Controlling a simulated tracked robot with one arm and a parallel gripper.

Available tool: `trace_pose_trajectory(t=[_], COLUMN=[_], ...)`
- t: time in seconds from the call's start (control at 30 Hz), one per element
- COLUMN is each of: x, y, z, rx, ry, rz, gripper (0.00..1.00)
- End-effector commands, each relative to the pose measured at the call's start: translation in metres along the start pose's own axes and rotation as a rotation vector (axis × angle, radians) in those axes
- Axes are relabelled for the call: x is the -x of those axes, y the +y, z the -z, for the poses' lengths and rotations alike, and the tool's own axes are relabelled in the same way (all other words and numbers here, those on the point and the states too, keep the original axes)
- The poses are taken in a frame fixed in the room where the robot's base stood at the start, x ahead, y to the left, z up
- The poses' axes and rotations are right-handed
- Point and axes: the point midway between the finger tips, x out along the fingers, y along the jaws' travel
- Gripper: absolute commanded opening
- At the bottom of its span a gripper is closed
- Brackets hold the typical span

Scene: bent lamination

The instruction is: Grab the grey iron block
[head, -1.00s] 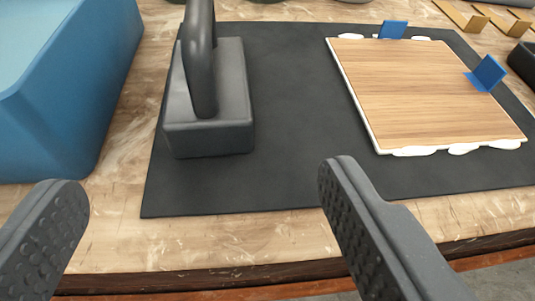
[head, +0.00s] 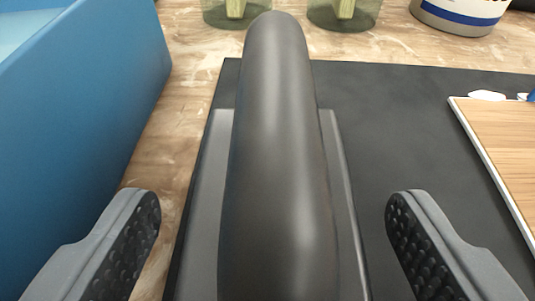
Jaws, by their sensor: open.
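The grey iron block (head: 205,235) sits on the black mat, with its dark arched handle (head: 275,150) rising toward the camera and filling the middle of the view. My gripper (head: 273,215) is open, with one finger on the left and one on the right of the handle. Clear gaps show between each finger and the handle. Nothing is held. The near end of the block and the handle runs out of the bottom of the view.
A blue bin (head: 80,120) stands close on the left. A wooden panel with a white edge (head: 505,150) lies at the right on the black mat (head: 400,120). Two green-tinted clear containers (head: 235,14) and a white and blue tub (head: 462,14) stand at the back.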

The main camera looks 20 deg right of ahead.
Motion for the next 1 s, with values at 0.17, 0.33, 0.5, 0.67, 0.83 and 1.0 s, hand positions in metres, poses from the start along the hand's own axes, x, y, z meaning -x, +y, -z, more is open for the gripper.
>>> trace_pose_trajectory(t=[0.17, 0.33, 0.5, 0.67, 0.83, 1.0], x=[-0.023, -0.026, -0.025, -0.025, -0.025, -0.025], y=[0.0, 0.0, 0.0, 0.0, 0.0, 0.0], z=[-0.001, 0.0, 0.0, 0.0, 0.0, 0.001], rx=[-0.001, 0.0, 0.0, 0.0, 0.001, 0.001], ry=[0.001, 0.0, 0.0, 0.0, 0.001, 0.001], rz=[-0.001, 0.0, 0.0, 0.0, 0.001, 0.001], gripper=[0.75, 0.75, 0.55, 0.11, 0.0, 0.0])
